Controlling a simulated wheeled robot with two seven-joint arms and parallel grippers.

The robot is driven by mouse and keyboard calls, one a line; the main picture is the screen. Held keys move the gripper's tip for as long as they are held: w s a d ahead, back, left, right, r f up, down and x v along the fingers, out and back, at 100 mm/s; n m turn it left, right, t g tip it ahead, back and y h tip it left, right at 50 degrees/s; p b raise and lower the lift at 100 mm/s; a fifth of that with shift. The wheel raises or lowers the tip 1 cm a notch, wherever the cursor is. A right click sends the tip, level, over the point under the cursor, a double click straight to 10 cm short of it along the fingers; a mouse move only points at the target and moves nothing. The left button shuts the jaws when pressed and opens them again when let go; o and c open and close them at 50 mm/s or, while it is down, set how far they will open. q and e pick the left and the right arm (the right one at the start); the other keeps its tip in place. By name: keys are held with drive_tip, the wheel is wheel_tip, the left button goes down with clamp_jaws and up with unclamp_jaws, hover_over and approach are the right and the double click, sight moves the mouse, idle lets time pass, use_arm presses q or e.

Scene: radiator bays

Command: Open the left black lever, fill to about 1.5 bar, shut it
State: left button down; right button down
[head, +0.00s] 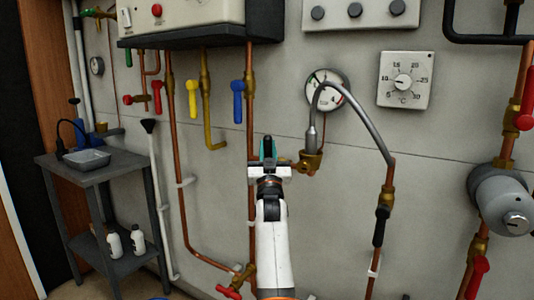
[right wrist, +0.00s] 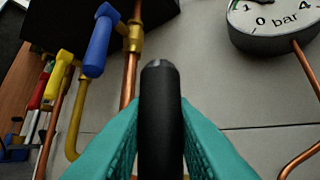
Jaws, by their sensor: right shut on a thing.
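The left black lever (right wrist: 162,110) stands upright between the teal fingers of my right gripper (head: 268,150), which is shut on it. In the head view the fingers and wrist hide most of the lever. A brass fitting (head: 311,163) sits just right of the gripper, and a grey braided hose (head: 372,125) arches from it to the right-hand copper pipe. A second black lever (head: 380,227) is on that pipe. The round pressure gauge (head: 327,75) is behind the hose; its needle reading cannot be told. Part of its dial shows in the wrist view (right wrist: 272,18). My left gripper is not in view.
A blue lever (head: 238,101) and a yellow lever (head: 192,99) hang under the boiler (head: 190,25). A thermostat dial (head: 404,81) is right of the gauge. A dark side table (head: 110,168) with a grey tray (head: 87,160) stands at left. A grey pump (head: 500,200) is at right.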

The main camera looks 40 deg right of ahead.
idle(0.4)
drive_tip(key=c, duration=1.3)
unclamp_jaws()
drive_tip(key=shift+o, duration=0.2)
drive_tip(key=v, duration=1.2)
drive_tip(key=shift+f, duration=0.1)
